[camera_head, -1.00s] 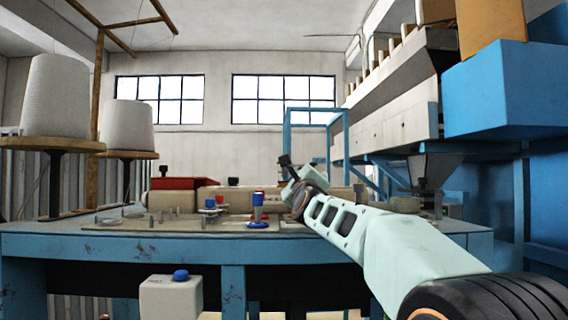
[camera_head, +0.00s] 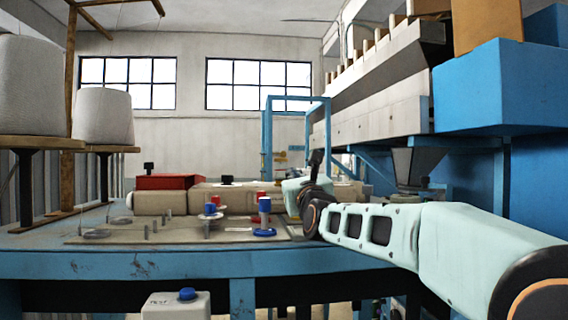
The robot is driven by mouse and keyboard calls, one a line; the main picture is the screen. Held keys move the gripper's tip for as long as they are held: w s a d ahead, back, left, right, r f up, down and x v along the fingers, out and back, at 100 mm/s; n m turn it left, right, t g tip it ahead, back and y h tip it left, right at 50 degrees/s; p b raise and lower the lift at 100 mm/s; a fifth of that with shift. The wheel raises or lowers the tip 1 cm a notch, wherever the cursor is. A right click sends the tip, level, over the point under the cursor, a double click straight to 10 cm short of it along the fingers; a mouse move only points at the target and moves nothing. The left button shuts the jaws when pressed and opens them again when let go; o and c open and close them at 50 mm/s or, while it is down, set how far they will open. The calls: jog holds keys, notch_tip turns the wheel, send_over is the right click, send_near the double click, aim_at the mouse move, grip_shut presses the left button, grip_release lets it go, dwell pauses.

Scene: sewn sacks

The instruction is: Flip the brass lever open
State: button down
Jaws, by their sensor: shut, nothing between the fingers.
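I cannot make out a brass lever for certain in this view. My pale green arm reaches in from the lower right over the blue workbench (camera_head: 190,262). My gripper (camera_head: 316,157) is the small dark end beyond the wrist, pointing up above the right part of the bench. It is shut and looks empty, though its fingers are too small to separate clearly. My arm hides part of the bench's right side.
A long beige machine body (camera_head: 165,202) with a red box (camera_head: 170,182) lies along the bench. Large thread cones (camera_head: 103,117) stand left. A blue frame (camera_head: 267,140) stands behind. A grey hopper (camera_head: 415,165) and large blue box (camera_head: 490,85) are right. A blue-button box (camera_head: 178,304) is in front.

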aim_at(282, 154)
dwell(0.4)
jog(key=p+x, duration=0.5)
jog(key=x, duration=0.4)
jog(key=shift+s+p, duration=0.1)
jog(key=shift+p, duration=0.2)
jog(key=shift+w+a, duration=0.15)
jog(key=shift+w, duration=0.4)
